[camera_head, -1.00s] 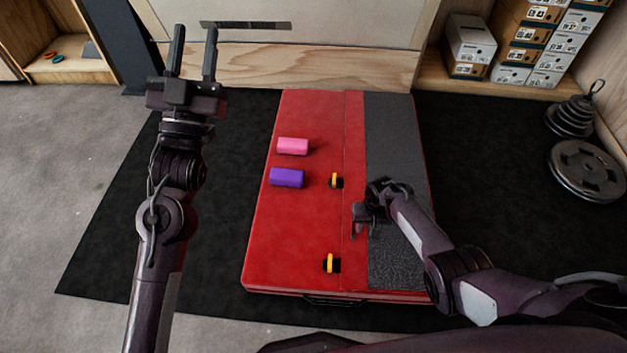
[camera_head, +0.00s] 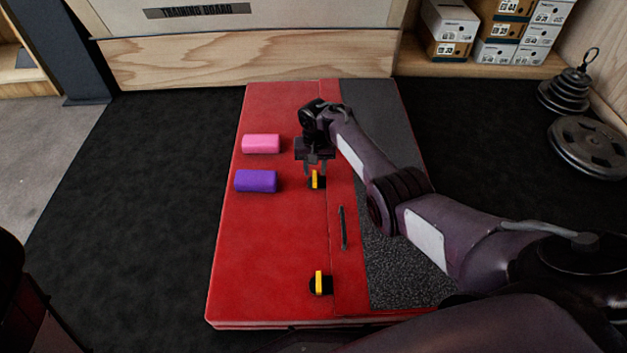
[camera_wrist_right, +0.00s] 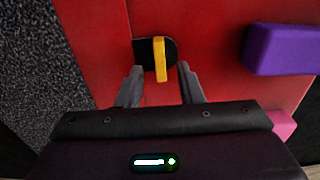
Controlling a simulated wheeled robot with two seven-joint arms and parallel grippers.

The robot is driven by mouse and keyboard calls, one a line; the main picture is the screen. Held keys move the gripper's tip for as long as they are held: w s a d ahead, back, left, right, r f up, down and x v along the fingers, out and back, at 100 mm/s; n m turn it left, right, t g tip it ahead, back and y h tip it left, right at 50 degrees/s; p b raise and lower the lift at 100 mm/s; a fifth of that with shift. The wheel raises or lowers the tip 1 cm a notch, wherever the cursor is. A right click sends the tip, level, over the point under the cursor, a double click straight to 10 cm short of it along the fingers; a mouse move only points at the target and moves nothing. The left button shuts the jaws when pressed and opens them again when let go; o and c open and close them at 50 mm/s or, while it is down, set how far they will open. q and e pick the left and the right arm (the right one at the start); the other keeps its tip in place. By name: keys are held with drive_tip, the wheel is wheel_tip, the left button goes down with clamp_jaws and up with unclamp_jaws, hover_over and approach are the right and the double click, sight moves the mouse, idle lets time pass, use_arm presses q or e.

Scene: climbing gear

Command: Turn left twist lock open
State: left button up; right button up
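Two twist locks with yellow tabs on black round bases sit along the seam of the red crash pad (camera_head: 265,250): a far one (camera_head: 315,180) and a near one (camera_head: 319,283). My right gripper (camera_head: 316,170) is at the far lock, fingers open and pointing down at it. In the right wrist view, its yellow tab (camera_wrist_right: 160,60) stands between and just beyond the two fingertips (camera_wrist_right: 160,85), with gaps on both sides. Both tabs lie about along the seam. My left gripper is out of view.
A pink block (camera_head: 261,144) and a purple block (camera_head: 256,181) lie on the pad left of the far lock. A black handle (camera_head: 342,228) lies on the red strip beside the grey panel (camera_head: 415,260). Weight plates (camera_head: 588,147) are at far right.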

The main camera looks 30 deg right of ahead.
sight(315, 177)
drive_tip(key=shift+f+b, duration=0.95)
drive_tip(key=shift+f, duration=0.75)
clamp_jaws()
